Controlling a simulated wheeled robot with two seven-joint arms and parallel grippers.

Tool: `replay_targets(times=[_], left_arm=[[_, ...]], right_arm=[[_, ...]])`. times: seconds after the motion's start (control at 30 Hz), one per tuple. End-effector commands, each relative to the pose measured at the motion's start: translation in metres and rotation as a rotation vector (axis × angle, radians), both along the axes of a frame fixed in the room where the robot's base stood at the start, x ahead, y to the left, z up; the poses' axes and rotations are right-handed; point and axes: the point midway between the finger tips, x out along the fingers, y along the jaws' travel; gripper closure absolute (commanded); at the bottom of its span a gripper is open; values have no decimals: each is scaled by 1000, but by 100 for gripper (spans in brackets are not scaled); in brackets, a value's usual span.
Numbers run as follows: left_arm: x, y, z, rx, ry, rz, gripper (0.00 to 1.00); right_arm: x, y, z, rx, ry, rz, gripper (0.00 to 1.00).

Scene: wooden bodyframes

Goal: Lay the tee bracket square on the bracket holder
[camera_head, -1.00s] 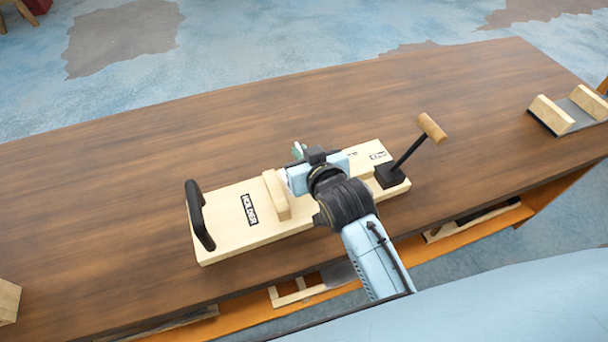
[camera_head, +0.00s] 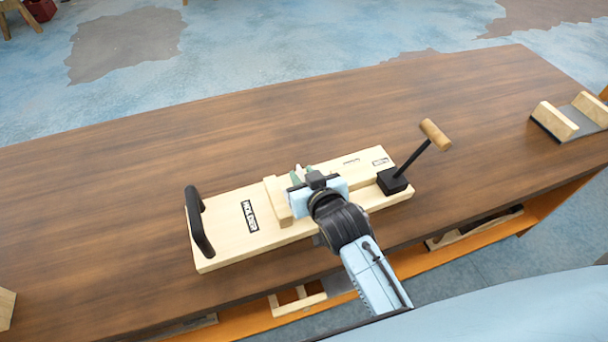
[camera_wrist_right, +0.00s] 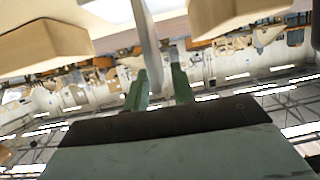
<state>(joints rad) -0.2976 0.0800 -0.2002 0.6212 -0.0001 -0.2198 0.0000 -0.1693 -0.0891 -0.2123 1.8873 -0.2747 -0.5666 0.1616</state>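A pale wooden board (camera_head: 228,245), which looks like the bracket holder, lies on the table with raised wooden blocks (camera_head: 279,203) on it. My right gripper (camera_head: 304,170) is low over the board's middle, just right of the raised block. In the right wrist view its green fingertips (camera_wrist_right: 160,80) stand apart. A thin pale grey upright piece (camera_wrist_right: 146,35), probably part of the tee bracket, reaches between them, nearer the left finger, with a gap to the right one. The rest of the bracket is hidden in the head view. My left gripper is not in view.
The board has a black handle (camera_head: 199,222) at its left end and a wood-topped lever (camera_head: 411,157) at its right end. A grey piece with two wooden blocks (camera_head: 555,121) stands at the table's far right. The table (camera_head: 230,130) behind the board is clear.

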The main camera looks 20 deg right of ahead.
Motion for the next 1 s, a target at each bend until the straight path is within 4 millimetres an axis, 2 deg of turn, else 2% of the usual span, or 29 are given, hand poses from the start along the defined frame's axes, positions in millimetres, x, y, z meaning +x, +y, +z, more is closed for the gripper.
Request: replay_targets(times=[0.37,0.57,0.8,1.0], left_arm=[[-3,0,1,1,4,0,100],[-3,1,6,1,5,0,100],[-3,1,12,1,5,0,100],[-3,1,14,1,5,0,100]], right_arm=[[-1,0,4,0,-1,0,71],[-30,-3,16,0,1,0,71],[-77,-6,35,1,3,1,71],[-102,-9,45,0,1,0,71]])
